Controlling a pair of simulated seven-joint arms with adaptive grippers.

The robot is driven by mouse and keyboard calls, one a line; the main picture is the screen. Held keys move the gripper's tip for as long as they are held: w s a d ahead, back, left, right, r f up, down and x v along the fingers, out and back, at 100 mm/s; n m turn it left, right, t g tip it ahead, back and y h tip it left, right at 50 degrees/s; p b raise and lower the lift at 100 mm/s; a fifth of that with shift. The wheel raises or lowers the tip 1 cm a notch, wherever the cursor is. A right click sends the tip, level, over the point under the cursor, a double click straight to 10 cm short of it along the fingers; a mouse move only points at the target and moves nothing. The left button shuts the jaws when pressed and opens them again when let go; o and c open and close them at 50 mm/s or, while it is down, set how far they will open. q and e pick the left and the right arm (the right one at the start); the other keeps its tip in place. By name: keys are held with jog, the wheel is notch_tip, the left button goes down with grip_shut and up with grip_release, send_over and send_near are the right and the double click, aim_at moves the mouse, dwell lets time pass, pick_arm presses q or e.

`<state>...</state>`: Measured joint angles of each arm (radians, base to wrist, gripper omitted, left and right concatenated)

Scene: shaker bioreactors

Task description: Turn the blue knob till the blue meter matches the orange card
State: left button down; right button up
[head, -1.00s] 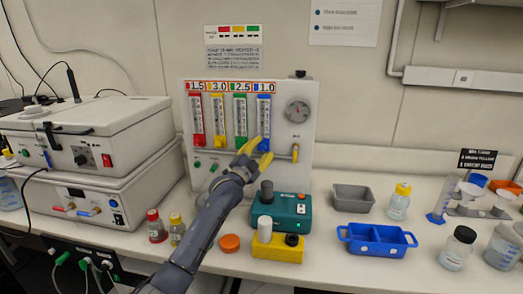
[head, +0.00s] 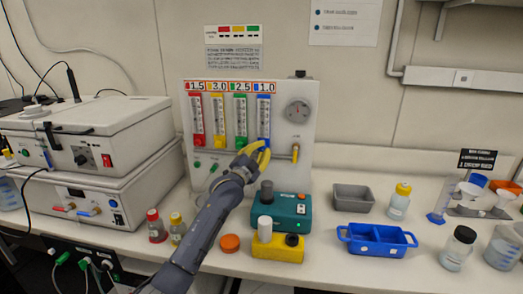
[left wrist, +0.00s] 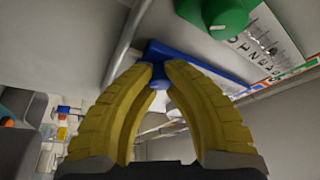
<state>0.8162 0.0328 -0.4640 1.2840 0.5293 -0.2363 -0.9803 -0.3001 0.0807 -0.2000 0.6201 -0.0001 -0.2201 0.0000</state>
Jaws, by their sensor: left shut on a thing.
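The white meter panel (head: 309,130) stands against the wall with red, yellow, green and blue meters. The blue meter (head: 264,115) is the rightmost, and the orange-framed card above it (head: 265,87) reads 1.0. The float level inside the tube is too small to read. My left gripper (head: 262,152) is at the foot of the blue meter. In the left wrist view its yellow fingers (left wrist: 160,85) are closed around the blue knob (left wrist: 160,74), which is partly hidden between the tips. The green knob (left wrist: 214,14) is beside it. My right gripper is not in view.
A round gauge (head: 297,112) and a yellow valve lever (head: 295,152) are right of the blue meter. A teal device (head: 290,212) and a yellow block (head: 272,250) stand in front of the panel. A blue tray (head: 378,247) and bottles are to the right.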

pick_arm(q)
jog(key=n+t+y, duration=0.1)
jog(key=n, duration=0.2)
jog(key=shift+d+f+n, duration=0.1)
jog(key=shift+n, duration=0.2)
jog(key=shift+n+t+y, duration=0.55)
jog(key=shift+n, duration=0.75)
jog(key=shift+n+t+y, duration=0.55)
jog(key=shift+n, duration=1.05)
jog(key=c, duration=1.2)
grip_release()
jog(key=v, duration=1.2)
